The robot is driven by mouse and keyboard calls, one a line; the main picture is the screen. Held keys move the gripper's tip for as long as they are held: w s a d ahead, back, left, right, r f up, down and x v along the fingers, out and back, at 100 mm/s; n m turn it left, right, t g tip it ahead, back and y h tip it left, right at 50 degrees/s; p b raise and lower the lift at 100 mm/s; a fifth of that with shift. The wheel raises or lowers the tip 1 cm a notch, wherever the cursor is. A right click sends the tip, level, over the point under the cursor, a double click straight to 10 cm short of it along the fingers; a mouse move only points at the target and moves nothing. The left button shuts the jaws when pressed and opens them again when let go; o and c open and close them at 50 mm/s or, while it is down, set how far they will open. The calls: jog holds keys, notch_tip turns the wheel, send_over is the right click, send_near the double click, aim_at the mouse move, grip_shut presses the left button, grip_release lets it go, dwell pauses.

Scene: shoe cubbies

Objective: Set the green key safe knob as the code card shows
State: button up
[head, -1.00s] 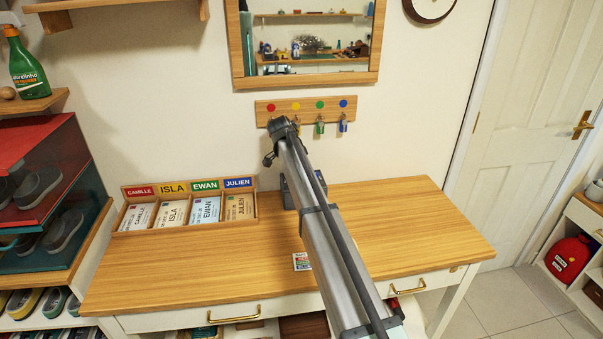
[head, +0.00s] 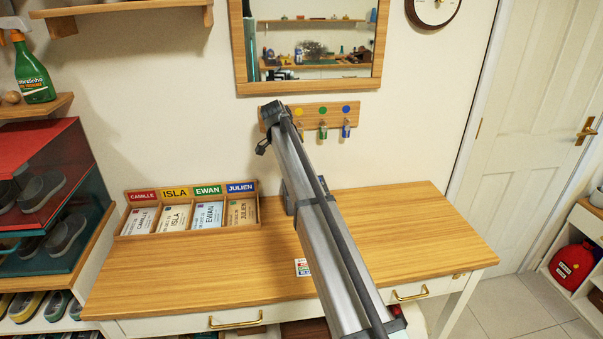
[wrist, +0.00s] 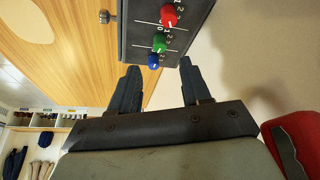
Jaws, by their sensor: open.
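In the wrist view the grey key safe (wrist: 150,32) shows a red knob (wrist: 169,15), a green knob (wrist: 159,43) and a blue knob (wrist: 153,62) in a row, with white numbers and lines beside them. The green knob has a pale mark, but its setting is too small to read. My gripper (wrist: 160,65) is open, its fingers either side of the line of knobs; I see no contact. In the head view the key safe (head: 288,200) is mostly hidden behind my arm. A small code card (head: 302,267) lies on the desk, too small to read.
The wooden desk (head: 400,235) is mostly clear. A name-labelled card rack (head: 128,222) stands at its back left. A hook rail (head: 338,112) with hanging keys and a mirror (head: 243,60) are on the wall behind. A shoe rack (head: 75,165) is at left.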

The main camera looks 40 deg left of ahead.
jog(key=v, duration=0.6)
dwell(0.5)
